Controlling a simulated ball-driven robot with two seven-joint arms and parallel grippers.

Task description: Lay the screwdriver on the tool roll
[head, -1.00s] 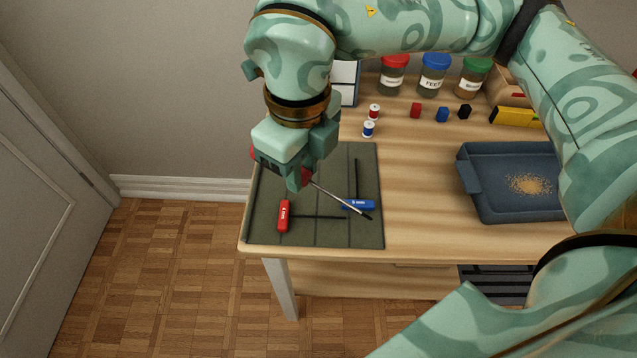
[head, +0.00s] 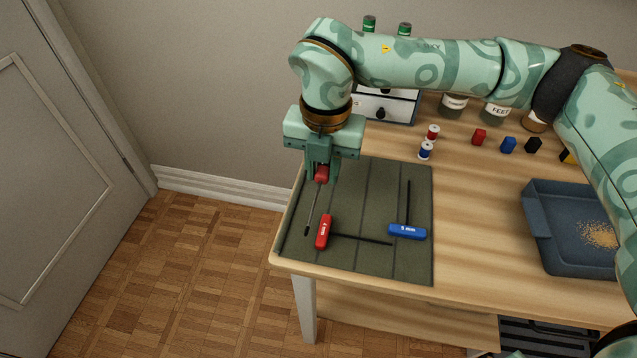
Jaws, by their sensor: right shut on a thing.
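The screwdriver (head: 313,208) has a red handle and a thin metal shaft with a dark tip. My right gripper (head: 321,174) is shut on its red handle, over the left part of the tool roll. The shaft points down toward the front in the picture; I cannot tell whether it touches the cloth. The dark green tool roll (head: 365,190) lies flat at the desk's left end. My left gripper is not in view.
Red and blue-ended spools (head: 425,151) and small red, blue and black blocks (head: 508,145) stand behind and right of the roll. A blue tray (head: 560,255) with tan crumbs is at right. A drawer unit (head: 388,106) and jars (head: 453,104) stand at the back.

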